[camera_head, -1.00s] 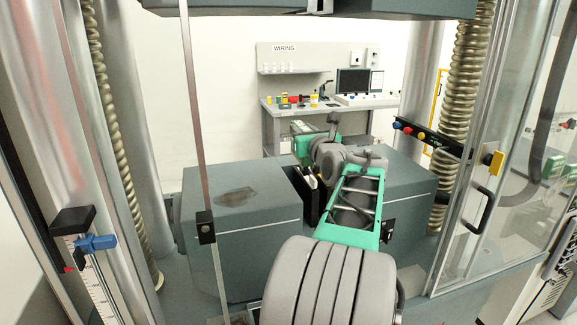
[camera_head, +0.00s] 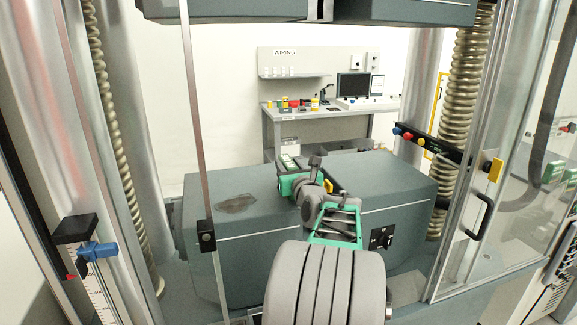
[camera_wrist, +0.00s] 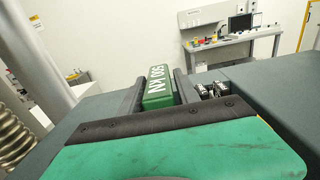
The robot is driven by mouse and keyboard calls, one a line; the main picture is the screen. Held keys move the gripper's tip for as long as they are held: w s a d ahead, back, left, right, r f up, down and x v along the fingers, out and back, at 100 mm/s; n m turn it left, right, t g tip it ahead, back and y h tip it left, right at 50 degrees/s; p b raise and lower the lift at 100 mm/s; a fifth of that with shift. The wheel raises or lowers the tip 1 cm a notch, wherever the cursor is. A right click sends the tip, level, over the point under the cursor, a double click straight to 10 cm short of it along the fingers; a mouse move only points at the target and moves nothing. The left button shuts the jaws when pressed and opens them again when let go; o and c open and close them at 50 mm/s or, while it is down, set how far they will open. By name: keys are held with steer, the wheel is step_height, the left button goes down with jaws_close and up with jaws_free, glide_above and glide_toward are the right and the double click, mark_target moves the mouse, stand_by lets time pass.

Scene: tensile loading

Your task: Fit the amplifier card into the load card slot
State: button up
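My gripper (camera_wrist: 160,92) is shut on a green block with white lettering that reads like "300 kN" upside down, taken to be the amplifier card (camera_wrist: 157,88). Dark fingers lie along both its sides. In the head view my gripper (camera_head: 287,165) is above the dark grey machine base, near the gap between its two blocks, and the card (camera_head: 289,160) shows small and green-white. I cannot make out the load card slot for certain. A small black panel (camera_head: 382,238) sits on the front of the right block. My arm hides part of the gap.
The left grey block (camera_head: 240,220) and right grey block (camera_head: 390,195) flank my arm. A thin upright post (camera_head: 195,120) stands at left and a glass door (camera_head: 500,150) at right. Small metallic parts (camera_wrist: 213,89) lie right of the fingers. A bench (camera_head: 335,112) stands behind.

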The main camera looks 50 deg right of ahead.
steer(key=shift+o, duration=1.2)
